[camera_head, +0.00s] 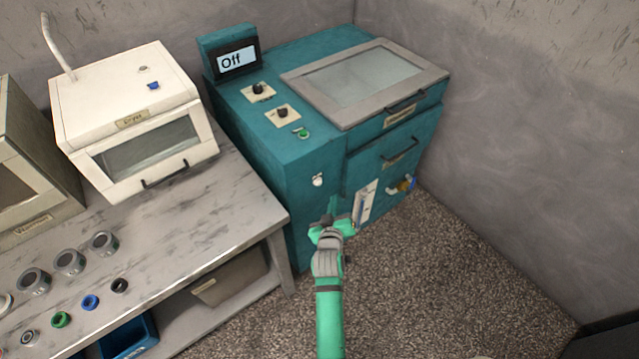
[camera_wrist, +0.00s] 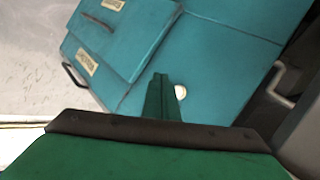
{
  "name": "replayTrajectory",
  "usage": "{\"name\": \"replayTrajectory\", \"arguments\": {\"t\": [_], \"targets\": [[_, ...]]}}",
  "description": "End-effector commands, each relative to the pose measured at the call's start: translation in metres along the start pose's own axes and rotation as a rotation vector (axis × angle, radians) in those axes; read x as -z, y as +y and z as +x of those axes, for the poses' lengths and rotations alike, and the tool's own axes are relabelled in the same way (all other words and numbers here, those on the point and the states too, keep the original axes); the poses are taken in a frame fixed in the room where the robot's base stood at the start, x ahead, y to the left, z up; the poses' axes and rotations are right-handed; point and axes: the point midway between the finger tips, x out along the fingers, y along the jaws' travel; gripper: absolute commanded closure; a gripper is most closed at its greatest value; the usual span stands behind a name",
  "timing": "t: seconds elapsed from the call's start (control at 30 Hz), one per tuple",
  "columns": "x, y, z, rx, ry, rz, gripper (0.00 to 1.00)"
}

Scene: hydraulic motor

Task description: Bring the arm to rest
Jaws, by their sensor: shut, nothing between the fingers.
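My arm reaches up from the bottom of the head view, with my gripper (camera_head: 333,205) in front of the teal machine (camera_head: 310,170). In the wrist view my gripper (camera_wrist: 163,80) shows its green fingers together, with nothing between them. The teal machine fills much of the wrist view (camera_wrist: 215,50), and a white round knob (camera_wrist: 180,91) shows just beside the fingertips. In the head view the white knob (camera_head: 318,180) sits on the machine's front, up and left of my gripper. I cannot tell whether the fingers touch the machine.
The machine's display (camera_head: 237,60) reads "Off". A grey table (camera_head: 200,215) at left holds a white oven-like box (camera_head: 130,120), several grey rings and small coloured parts. A drawer (camera_head: 230,285) and a blue bin (camera_head: 130,340) are below. Grey walls close the right; speckled floor (camera_head: 450,290) is free.

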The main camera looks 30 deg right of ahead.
Motion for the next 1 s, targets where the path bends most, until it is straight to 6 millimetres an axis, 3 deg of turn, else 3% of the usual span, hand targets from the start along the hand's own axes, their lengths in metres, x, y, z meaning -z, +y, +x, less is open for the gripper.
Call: {"name": "replayTrajectory", "arguments": {"t": [0.43,0.57,0.77,1.0], "targets": [[0.000,0.000,0.000,0.000,0.000,0.000,1.00],[-0.006,-0.008,-0.010,0.014,0.006,-0.003,1.00],[-0.029,-0.045,-0.065,0.085,0.047,-0.007,1.00],[-0.050,-0.087,-0.155,0.200,0.110,0.009,1.00]]}}
